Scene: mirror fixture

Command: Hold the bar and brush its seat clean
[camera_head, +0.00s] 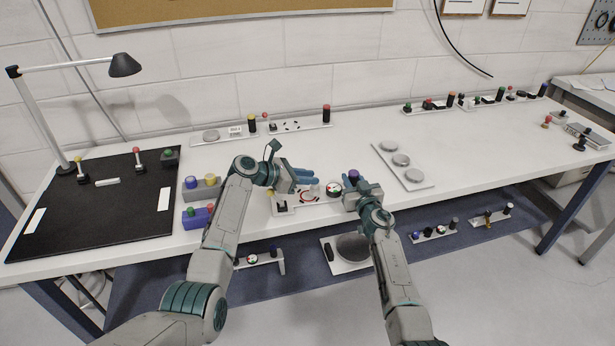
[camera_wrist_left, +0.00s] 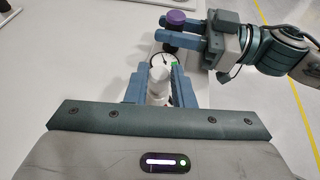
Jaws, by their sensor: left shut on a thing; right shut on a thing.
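My left gripper (camera_head: 308,177) is over a small fixture plate (camera_head: 320,196) at the table's front edge. In the left wrist view, its blue fingers are closed on a pale, round-topped upright piece (camera_wrist_left: 158,88), which looks like the bar. My right gripper (camera_head: 352,180) is just right of it, shut on a dark handle with a purple cap (camera_head: 354,173), apparently the brush. The purple cap also shows in the left wrist view (camera_wrist_left: 176,18), beyond the bar. The seat and the brush's lower end are not clearly visible.
A black mat (camera_head: 95,205) with a lamp lies at the left. Grey and purple blocks (camera_head: 203,187) stand left of my left arm. A white plate with grey discs (camera_head: 402,162) lies to the right. Several small fixtures line the back edge. The table's right middle is clear.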

